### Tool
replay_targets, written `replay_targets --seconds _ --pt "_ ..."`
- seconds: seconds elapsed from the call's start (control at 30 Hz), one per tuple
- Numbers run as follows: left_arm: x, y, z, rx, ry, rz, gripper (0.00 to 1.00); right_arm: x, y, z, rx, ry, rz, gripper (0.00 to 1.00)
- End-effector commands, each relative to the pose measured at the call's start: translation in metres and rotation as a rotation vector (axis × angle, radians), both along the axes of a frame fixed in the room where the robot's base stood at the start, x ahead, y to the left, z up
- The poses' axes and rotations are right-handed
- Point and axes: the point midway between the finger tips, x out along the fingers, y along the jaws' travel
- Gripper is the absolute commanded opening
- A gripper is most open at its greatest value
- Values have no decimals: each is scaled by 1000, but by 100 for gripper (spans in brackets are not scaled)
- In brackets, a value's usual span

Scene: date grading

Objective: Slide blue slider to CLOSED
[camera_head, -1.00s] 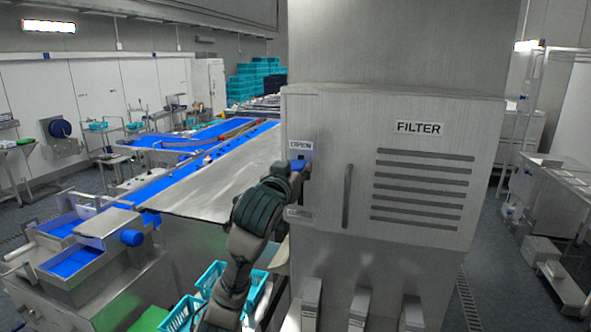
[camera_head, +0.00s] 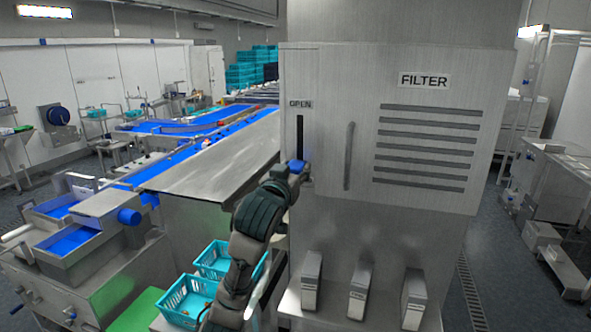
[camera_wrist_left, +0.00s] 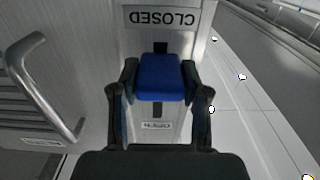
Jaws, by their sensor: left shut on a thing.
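The blue slider (camera_head: 297,165) sits low on a dark vertical slot (camera_head: 300,130) at the left side of the grey FILTER cabinet. The OPEN label (camera_head: 299,104) is above the slot. My left gripper (camera_head: 291,171) is at the slider and partly hides it. In the left wrist view the gripper's two fingers (camera_wrist_left: 159,82) are shut on the sides of the blue slider (camera_wrist_left: 158,78). There the CLOSED label (camera_wrist_left: 162,17) is upside down just beyond the slider, with a short dark piece of slot between. The OPEN label (camera_wrist_left: 158,126) is on the opposite side. My right gripper is out of view.
A vertical handle (camera_head: 349,156) stands out from the cabinet (camera_head: 425,205) just right of the slot. A metal sheet and blue conveyor (camera_head: 215,150) run along the left. Turquoise baskets (camera_head: 187,298) stand below my left arm. Small metal boxes (camera_head: 311,280) line the cabinet's foot.

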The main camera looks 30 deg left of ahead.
Motion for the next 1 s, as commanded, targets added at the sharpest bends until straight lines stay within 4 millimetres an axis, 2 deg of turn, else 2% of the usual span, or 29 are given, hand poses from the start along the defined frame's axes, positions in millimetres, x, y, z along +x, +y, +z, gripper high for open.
replay_targets --seconds 0.1,0.13,0.2,0.23,0.53,0.63,0.77,1.0 --pt "3 -1 -7 -1 20 -1 0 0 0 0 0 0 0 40" --pt "3 -1 -7 -1 21 -1 50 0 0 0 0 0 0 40" --pt "3 -1 -7 -1 19 -2 68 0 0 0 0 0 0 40" --pt "2 -1 -6 0 18 -2 71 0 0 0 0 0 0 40" --pt "1 -1 -4 0 12 -1 71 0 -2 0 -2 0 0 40" --pt "-6 -3 -3 0 10 -2 71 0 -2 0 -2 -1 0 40" --pt "-28 -8 -3 1 8 -3 71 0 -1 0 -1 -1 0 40" --pt "-81 -20 -4 1 10 -2 71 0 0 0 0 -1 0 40"
